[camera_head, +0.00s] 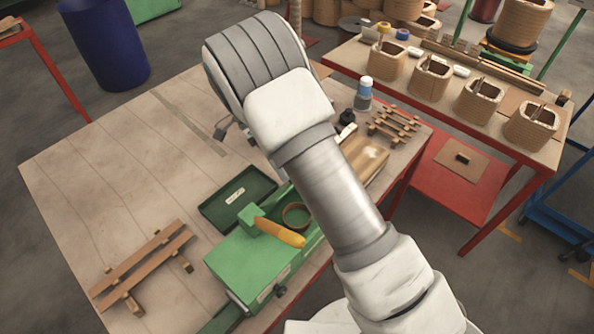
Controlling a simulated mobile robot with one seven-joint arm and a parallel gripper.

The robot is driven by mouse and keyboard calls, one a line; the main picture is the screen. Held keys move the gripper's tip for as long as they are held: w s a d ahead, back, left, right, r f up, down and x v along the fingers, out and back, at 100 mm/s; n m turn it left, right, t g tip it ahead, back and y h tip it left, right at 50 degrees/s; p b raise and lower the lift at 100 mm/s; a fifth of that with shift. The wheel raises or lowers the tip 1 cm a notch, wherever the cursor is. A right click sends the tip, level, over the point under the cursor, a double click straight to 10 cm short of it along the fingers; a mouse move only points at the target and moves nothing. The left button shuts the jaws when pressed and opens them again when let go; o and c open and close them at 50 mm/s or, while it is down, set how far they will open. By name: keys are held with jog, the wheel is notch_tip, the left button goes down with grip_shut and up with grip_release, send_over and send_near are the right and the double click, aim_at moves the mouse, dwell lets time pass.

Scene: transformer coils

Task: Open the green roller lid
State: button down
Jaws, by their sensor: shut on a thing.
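A green metal roller box (255,262) stands at the near edge of the wooden table. A green block with an orange-yellow handle (280,232) lies across its top, beside a round brown ring (297,216). A dark green flat panel or tray with a white label (262,180) lies behind the box; I cannot tell whether it is the lid. My arm crosses in front of the box's right end and hides part of it. My gripper does not show; the arm seems to hide it, so what it touches cannot be seen.
Wooden rails (140,265) lie on the table (110,150) at the left. A red-framed bench (500,135) holds several coils. The table's left middle is mostly clear.

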jog(key=w+a+f+h, duration=0.1)
jog(key=w+a, duration=0.4)
jog(key=a, duration=0.1)
jog(key=shift+w+a+f+g+b, duration=0.3)
jog(key=shift+f+b, duration=0.1)
jog(key=shift+b, duration=0.05)
jog(key=shift+w+a+f, duration=0.1)
dwell(0.4)
jog(key=c, duration=0.6)
grip_release()
jog(key=shift+w, duration=0.15)
